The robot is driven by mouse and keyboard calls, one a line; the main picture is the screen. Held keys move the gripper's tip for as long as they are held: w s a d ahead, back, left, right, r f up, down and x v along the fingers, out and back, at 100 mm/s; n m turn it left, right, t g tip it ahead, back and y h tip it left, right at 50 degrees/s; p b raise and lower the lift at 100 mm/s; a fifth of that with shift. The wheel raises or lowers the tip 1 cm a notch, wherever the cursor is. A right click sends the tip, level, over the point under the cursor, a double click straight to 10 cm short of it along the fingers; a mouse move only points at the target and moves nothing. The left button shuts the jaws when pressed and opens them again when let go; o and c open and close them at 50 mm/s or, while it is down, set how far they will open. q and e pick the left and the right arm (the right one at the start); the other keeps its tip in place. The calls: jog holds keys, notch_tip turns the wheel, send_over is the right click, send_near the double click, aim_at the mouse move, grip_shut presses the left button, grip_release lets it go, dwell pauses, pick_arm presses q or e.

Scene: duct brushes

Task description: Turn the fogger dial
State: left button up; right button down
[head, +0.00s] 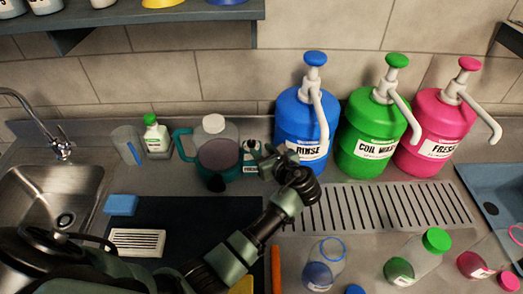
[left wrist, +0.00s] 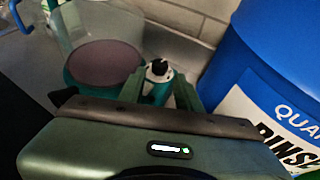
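The fogger (head: 222,167) is a teal machine with a handle and a clear, white-capped tank. It stands on the counter against the back wall, left of the blue RINSE jug. Its small black and white dial (left wrist: 158,69) faces my left wrist camera. My left gripper (head: 266,158) is at the fogger's right side. In the left wrist view its two green fingers (left wrist: 158,84) are apart, one on each side of the dial. I cannot tell whether they touch it. The dial is mostly hidden by the gripper in the head view. My right gripper is not in view.
The blue RINSE jug (head: 304,125) stands close right of my left gripper, with green (head: 373,135) and pink (head: 434,130) jugs beyond. Left of the fogger are a small bottle (head: 156,138) and a clear cup (head: 128,145). Bottles stand in front of the drain grate (head: 375,207).

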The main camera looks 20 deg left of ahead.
aim_at(251, 142)
pick_arm(q)
jog(key=a+b, duration=0.1)
jog(key=a+m+t+h+b, duration=0.1)
jog(key=b, duration=0.1)
jog(key=a+r+t+b, duration=0.1)
jog(key=b, duration=0.1)
jog(key=shift+w+a+m+h, duration=0.15)
jog(key=shift+w+m+h, duration=0.15)
jog(key=shift+m, duration=0.1)
jog(key=w+a+f+m+h, duration=0.1)
jog(key=w+f+m+h+b, duration=0.1)
jog(key=w+a+f+t+b, duration=0.1)
jog(key=f, duration=0.1)
jog(key=shift+w+a+m+h, duration=0.3)
jog(key=shift+a+m+h, duration=0.05)
jog(key=shift+m+h, duration=0.05)
jog(key=shift+c, duration=0.3)
